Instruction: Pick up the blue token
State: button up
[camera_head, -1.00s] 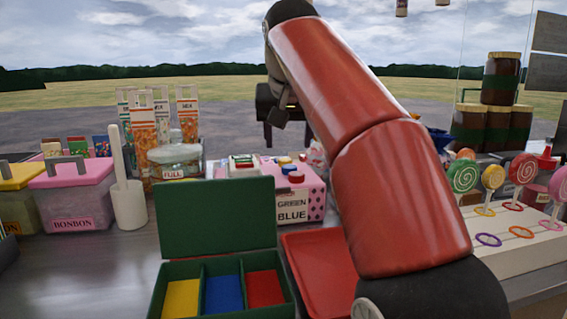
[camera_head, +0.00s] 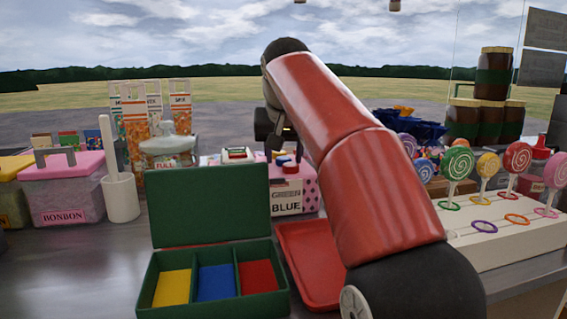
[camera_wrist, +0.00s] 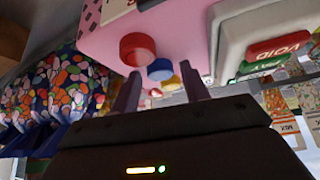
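The blue token (camera_head: 283,160) lies on top of the pink box (camera_head: 310,190), just behind a red token (camera_head: 291,168). In the wrist view the blue token (camera_wrist: 160,70) shows beside the larger-looking red token (camera_wrist: 137,48), with something yellow partly hidden past it. My gripper (camera_wrist: 160,88) has its two fingers apart, with nothing held between them. The blue token appears just beyond the fingertips and roughly between them. In the head view my gripper (camera_head: 276,140) hangs over the back of the pink box; its fingertips are hard to make out there.
A register-like device (camera_head: 237,155) stands left of the tokens. An open green box (camera_head: 165,312) with yellow, blue and red compartments and a red tray (camera_head: 318,300) lie in front. A lollipop stand (camera_head: 530,236) is at right, a jar (camera_head: 166,150) at left.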

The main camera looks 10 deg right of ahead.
aim_at(283, 159)
jog(key=c, duration=0.8)
jog(key=shift+o, duration=0.2)
notch_tip(283, 159, up, 8)
jog(key=p, duration=0.4)
jog(key=shift+w+f, duration=0.1)
jog(key=shift+r, duration=1.05)
